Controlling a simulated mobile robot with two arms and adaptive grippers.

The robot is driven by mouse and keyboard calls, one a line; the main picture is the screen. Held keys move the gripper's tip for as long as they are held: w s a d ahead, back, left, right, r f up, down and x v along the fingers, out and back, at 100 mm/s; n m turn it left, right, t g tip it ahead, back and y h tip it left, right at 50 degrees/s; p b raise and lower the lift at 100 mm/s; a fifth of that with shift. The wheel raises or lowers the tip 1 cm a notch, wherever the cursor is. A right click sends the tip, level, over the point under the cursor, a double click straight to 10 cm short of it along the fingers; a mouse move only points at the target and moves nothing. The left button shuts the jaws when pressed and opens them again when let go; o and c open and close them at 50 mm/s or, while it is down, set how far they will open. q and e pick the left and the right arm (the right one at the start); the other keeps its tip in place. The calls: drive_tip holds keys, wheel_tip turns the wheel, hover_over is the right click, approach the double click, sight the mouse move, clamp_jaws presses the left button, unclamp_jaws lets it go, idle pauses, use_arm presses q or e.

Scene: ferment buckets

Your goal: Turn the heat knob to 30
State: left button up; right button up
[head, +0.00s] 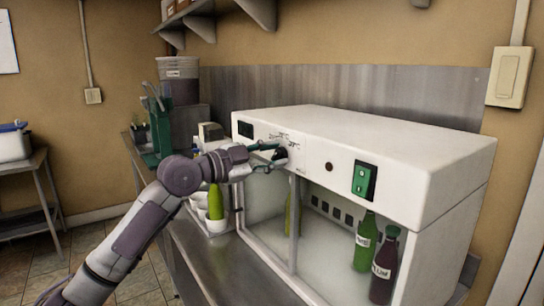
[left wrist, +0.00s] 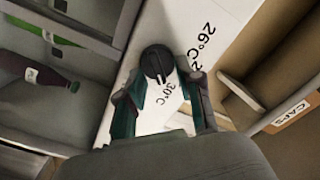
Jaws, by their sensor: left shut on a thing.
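The heat knob (head: 280,155) is a small black round knob on the upper front panel of a white heated cabinet (head: 375,132). In the left wrist view the knob (left wrist: 156,62) lies between the fingertips of my left gripper (left wrist: 158,82). A slot on the knob's face runs toward its lower edge, close to the printed "30°C" label (left wrist: 168,93). A "26°C" label (left wrist: 200,45) is farther up to the right. In the head view my left gripper (head: 268,157) reaches the panel from the left and is shut on the knob, partly covering it. My right gripper is out of view.
A green switch (head: 364,180) is on the panel's right. Bottles (head: 384,266) stand inside the cabinet. The steel counter (head: 222,268) is clear in front. A "CAPS" box (left wrist: 290,115) shows in the left wrist view.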

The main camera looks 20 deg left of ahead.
use_arm(q)
drive_tip(key=o, duration=1.2)
drive_tip(key=shift+c, duration=0.2)
drive_tip(key=shift+s, duration=0.1)
drive_tip(key=v, duration=1.2)
